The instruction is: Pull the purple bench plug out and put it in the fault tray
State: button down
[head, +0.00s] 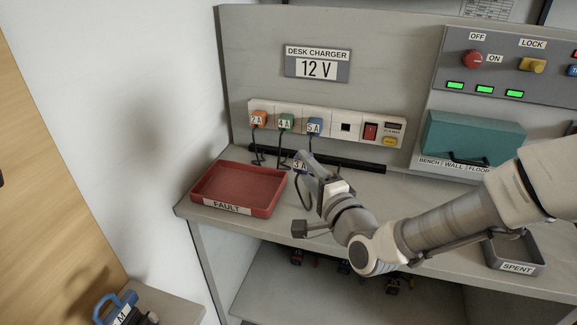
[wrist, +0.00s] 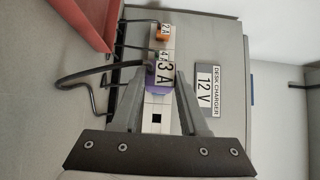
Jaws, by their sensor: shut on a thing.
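The purple plug (wrist: 158,81), marked 3 A, is between the fingers of my gripper (wrist: 160,76) in the wrist view. My gripper is shut on it. In the head view, its 3 A label (head: 299,166) shows at the tips of my gripper (head: 309,162), in front of and below the socket strip (head: 333,124). The plug is clear of the strip, where one socket (head: 346,127) is empty. A black cable hangs from the plug. The red fault tray (head: 238,187) lies empty on the bench, left of my gripper; its edge shows in the wrist view (wrist: 85,22).
Orange (head: 260,118), green (head: 286,122) and blue (head: 314,126) plugs sit in the strip, their cables hanging behind the tray and gripper. A teal box (head: 470,136) stands right, and a grey spent tray (head: 514,255) lies front right. Several dark items sit on the lower shelf.

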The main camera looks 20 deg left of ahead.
jog(key=w+d+f+m+t+h, duration=0.2)
jog(key=w+d+m+h, duration=0.1)
jog(key=d, duration=0.7)
jog(key=w+d+f+m+t+h, duration=0.1)
jog(key=w+d+h, duration=0.4)
jog(key=d, duration=0.6)
jog(key=w+d+f+m+t+h, duration=0.2)
jog(key=w+d+m+h, duration=0.3)
jog(key=d, duration=0.6)
jog(key=shift+w+d+f+t, duration=0.1)
jog(key=shift+w+f+t, duration=0.1)
jog(key=shift+w, duration=0.2)
jog(key=shift+w+d+f+t, duration=0.1)
jog(key=shift+w+f+t, duration=0.1)
jog(key=shift+w, duration=0.15)
jog(key=shift+a+r, duration=0.1)
jog(key=shift+a, duration=0.1)
